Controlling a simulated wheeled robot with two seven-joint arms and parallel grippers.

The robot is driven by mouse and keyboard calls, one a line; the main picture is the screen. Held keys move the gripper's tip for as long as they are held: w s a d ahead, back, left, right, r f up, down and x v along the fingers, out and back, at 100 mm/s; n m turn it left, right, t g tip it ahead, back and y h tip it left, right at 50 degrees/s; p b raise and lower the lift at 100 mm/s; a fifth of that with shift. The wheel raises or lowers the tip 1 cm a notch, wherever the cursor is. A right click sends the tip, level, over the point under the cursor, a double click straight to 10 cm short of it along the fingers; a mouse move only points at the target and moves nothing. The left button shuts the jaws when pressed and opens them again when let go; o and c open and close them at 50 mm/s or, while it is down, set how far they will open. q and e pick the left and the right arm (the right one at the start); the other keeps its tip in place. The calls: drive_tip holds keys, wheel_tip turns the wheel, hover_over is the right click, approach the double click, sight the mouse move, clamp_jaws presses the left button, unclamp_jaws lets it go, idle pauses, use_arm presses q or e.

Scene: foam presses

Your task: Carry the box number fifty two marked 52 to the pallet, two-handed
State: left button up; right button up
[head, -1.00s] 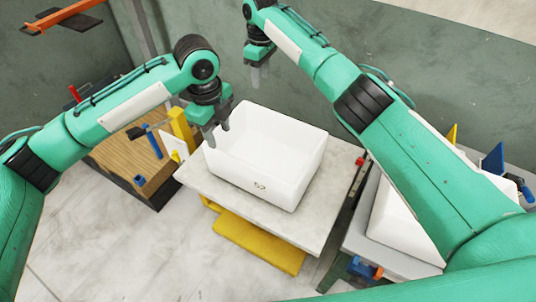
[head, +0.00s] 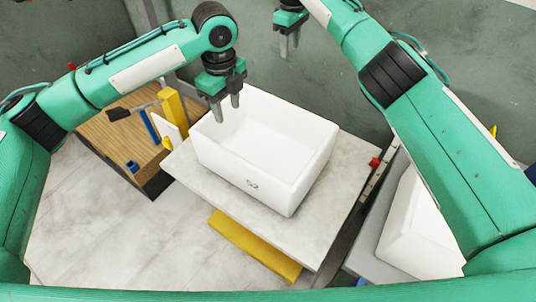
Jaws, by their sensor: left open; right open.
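The white open-topped box marked 52 (head: 252,166) stands upright on a pale stone-topped table in the middle of the head view. Its marking is on the near wall, and the inside that shows is empty. My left gripper (head: 227,108) is open, fingers pointing down, over the box's far left corner; I cannot tell whether it touches the wall. My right gripper (head: 286,50) is open and empty, beyond the box's far side near the back wall, apart from the box. No pallet can be made out clearly.
The stone-topped table (head: 310,235) has a yellow base part (head: 254,246) low at its front. A wooden-topped bench (head: 110,142) with tools stands at left. Another white box (head: 418,228) sits at right, partly behind my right arm. Pale floor (head: 110,220) is clear at front left.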

use_arm(q)
drive_tip(key=b, duration=0.7)
hover_over(238, 163)
drive_tip(key=w, duration=0.2)
wheel_tip(238, 163, down, 9)
use_arm(e)
hover_over(287, 103)
wheel_tip(287, 103, down, 9)
use_arm(q)
drive_tip(key=shift+s+a+f+b, duration=0.1)
drive_tip(key=shift+s+f+b, duration=0.1)
drive_tip(key=shift+f+b, duration=0.35)
use_arm(e)
drive_tip(key=shift+w+f, duration=0.15)
drive_tip(key=shift+f, duration=0.45)
use_arm(q)
drive_tip(key=shift+s+f, duration=0.1)
drive_tip(key=shift+f, duration=0.3)
wheel_tip(287, 103, down, 13)
drive_tip(key=shift+f, duration=0.1)
use_arm(e)
wheel_tip(287, 103, down, 14)
drive_tip(key=shift+r, duration=0.1)
use_arm(q)
clamp_jaws()
use_arm(e)
clamp_jaws()
